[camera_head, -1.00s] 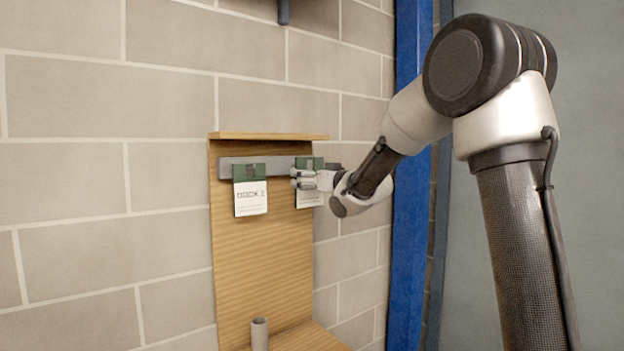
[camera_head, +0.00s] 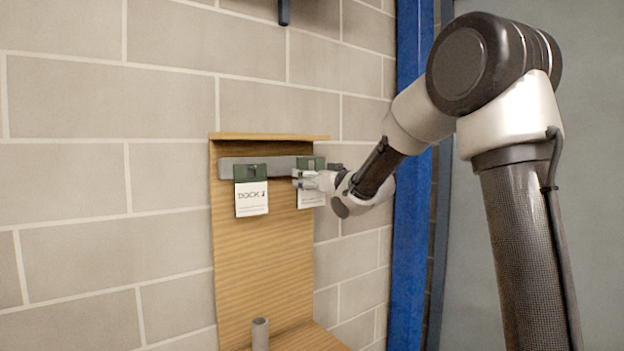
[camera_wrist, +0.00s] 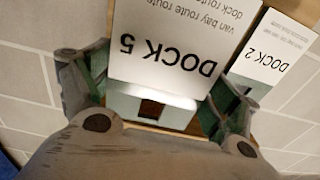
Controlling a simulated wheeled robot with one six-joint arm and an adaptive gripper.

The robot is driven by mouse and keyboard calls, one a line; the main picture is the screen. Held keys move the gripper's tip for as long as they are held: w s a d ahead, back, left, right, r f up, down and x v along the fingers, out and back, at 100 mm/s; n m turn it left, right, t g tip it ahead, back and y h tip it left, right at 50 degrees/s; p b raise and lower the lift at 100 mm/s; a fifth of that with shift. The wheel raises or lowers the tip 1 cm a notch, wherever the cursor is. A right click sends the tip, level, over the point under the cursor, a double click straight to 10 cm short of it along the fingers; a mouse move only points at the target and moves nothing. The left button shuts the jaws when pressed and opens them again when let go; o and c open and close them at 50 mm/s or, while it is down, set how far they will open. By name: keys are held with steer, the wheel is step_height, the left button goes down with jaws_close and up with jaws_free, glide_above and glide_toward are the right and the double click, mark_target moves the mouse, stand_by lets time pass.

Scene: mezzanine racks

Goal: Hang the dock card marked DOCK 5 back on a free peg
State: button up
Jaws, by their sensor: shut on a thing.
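The DOCK 5 card (camera_wrist: 165,50) is white with a green top strip that has a dark slot, and it shows upside down in the wrist view. My gripper (camera_wrist: 150,95) is shut on it, with one finger at each side edge. In the head view my gripper (camera_head: 300,180) is at the right part of the grey rail (camera_head: 228,168), with the card (camera_head: 310,198) partly behind it. The DOCK 2 card (camera_head: 251,198) hangs at the left part of the rail. It also shows in the wrist view (camera_wrist: 272,58). I cannot tell whether a peg is through the DOCK 5 slot.
A wooden board (camera_head: 260,265) with a top ledge carries the rail against a block wall. A grey cylinder (camera_head: 260,333) stands at the board's foot. A blue post (camera_head: 408,240) rises to the right. A dark bracket (camera_head: 284,12) is on the wall above.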

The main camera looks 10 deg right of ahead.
steer(key=shift+w, duration=0.1)
stand_by(0.3)
steer(key=shift+x, duration=1.15)
steer(key=shift+w, duration=0.1)
stand_by(0.4)
steer(key=shift+x, duration=0.95)
steer(key=shift+x, duration=0.85)
steer(key=shift+f, duration=0.15)
steer(key=shift+w+a+f, duration=0.2)
steer(key=shift+w, duration=0.2)
steer(key=shift+f, duration=0.2)
stand_by(0.8)
